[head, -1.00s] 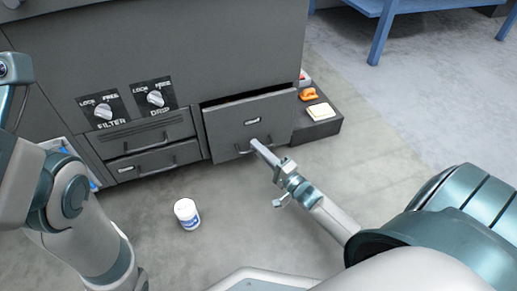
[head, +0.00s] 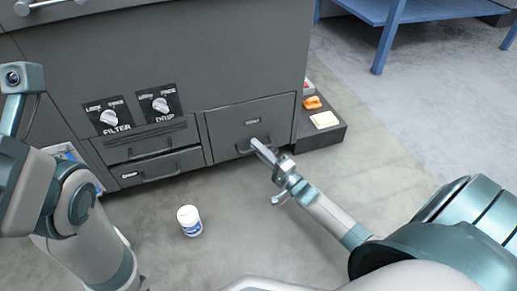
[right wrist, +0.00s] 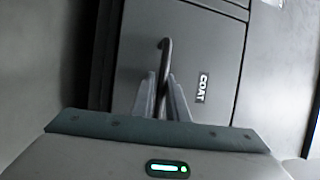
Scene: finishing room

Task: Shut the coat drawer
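The coat drawer (head: 226,122) is the grey front at the lower right of the machine. Its face looks flush, or nearly so, with the surrounding cabinet. Its label reads COAT in the right wrist view (right wrist: 202,88). My right gripper (head: 262,150) is at the drawer's bar handle (right wrist: 165,58). In the right wrist view the handle runs between the two fingers (right wrist: 162,88), which are close on either side of it. My left arm is at the left, and its gripper is not in view.
Two stacked drawers (head: 150,157) and the FILTER (head: 108,117) and DRIP (head: 160,104) knobs are left of it. A white jar (head: 189,221) stands on the floor. A low dark ledge (head: 325,134) holds an orange item (head: 312,103) and a pale block (head: 324,119). A blue table (head: 385,40) is behind.

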